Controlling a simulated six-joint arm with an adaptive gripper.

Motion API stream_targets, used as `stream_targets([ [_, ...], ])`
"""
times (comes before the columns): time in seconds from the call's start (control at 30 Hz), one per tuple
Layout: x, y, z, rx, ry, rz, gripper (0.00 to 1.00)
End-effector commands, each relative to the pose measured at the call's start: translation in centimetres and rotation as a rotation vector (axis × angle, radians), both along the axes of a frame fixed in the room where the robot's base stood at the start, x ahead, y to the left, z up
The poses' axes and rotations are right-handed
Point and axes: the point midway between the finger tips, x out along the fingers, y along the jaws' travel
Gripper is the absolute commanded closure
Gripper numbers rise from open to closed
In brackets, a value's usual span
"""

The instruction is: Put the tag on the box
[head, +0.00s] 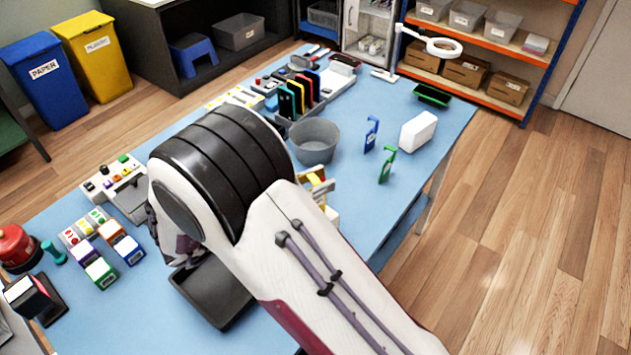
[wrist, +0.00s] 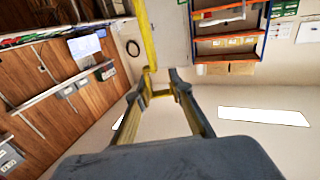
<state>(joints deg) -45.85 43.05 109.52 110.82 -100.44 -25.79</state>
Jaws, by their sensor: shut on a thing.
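In the wrist view my gripper (wrist: 165,90) is shut, its two dark fingers meeting around a thin yellow piece (wrist: 148,45) that looks like a yellow tag. In the head view my arm covers the gripper. A blue tag (head: 371,135) and a green tag (head: 387,166) stand at the right side of the table, apart from my arm. A white box (head: 418,131) is beside them. I cannot tell which box the task means.
A grey bucket (head: 315,142) stands mid-table, with a phone rack (head: 300,95) behind it. A dark tray (head: 212,293) lies partly under my arm. A yellow and white item (head: 318,185) is half hidden by my arm. The blue table (head: 395,205) is clear at right front.

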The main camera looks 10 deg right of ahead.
Motion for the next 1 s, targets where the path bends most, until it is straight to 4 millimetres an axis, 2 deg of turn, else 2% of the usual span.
stream_targets([
  [0.53,0.01,0.0,-0.66,0.0,-0.001,0.0,0.91],
  [0.6,0.01,0.0,-0.66,0.001,-0.002,0.0,0.66],
  [0.63,0.01,0.0,-0.65,0.001,-0.002,0.0,0.62],
  [1.0,0.01,0.0,-0.6,0.0,-0.001,0.0,0.62],
])
